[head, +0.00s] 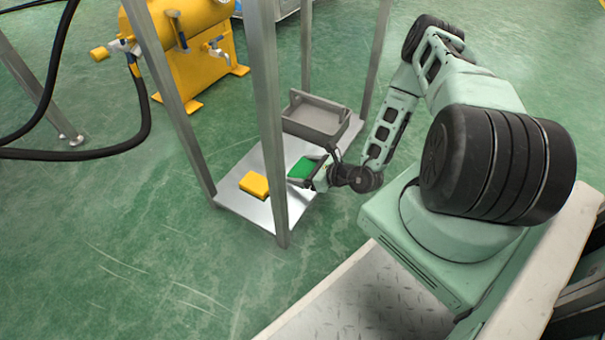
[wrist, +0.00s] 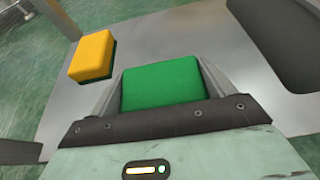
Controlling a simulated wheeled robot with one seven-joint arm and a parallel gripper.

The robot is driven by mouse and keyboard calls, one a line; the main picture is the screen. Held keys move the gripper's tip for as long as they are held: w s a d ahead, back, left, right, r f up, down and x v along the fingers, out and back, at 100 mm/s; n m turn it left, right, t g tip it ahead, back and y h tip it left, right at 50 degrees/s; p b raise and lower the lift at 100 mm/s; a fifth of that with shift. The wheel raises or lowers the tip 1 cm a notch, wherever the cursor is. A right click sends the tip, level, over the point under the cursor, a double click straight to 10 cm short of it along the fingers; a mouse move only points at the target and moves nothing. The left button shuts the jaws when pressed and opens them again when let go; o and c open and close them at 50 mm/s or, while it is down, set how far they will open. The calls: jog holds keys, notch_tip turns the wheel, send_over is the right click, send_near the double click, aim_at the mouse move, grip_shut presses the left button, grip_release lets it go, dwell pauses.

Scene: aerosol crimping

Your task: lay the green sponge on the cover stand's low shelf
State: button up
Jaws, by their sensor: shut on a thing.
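The green sponge (wrist: 162,84) is between the two fingers of my gripper (wrist: 160,90) in the wrist view. My gripper is shut on it. In the head view the green sponge (head: 304,167) is over the right part of the cover stand's low shelf (head: 233,187), with my gripper (head: 303,172) reaching in from the right. The shelf is a bare metal plate between the stand's legs. I cannot tell whether the sponge touches the shelf or is held just above it.
A yellow sponge (head: 254,185) with a dark green underside (wrist: 91,58) lies on the shelf left of the green one. A grey bin (head: 316,118) stands at the shelf's back. Metal legs (head: 268,120) rise at the corners. A yellow tank machine (head: 190,60) stands behind.

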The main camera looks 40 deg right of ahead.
jog(key=shift+r, duration=0.1)
jog(key=shift+f, duration=0.2)
jog(key=o, duration=0.9)
jog(key=shift+s+r, duration=0.1)
jog(key=shift+r, duration=0.2)
jog(key=p+v, duration=0.6)
jog(key=v, duration=0.5)
jog(key=shift+s+d+r+p, duration=0.15)
jog(key=shift+s+d+p, duration=0.05)
jog(key=shift+s+p, duration=0.15)
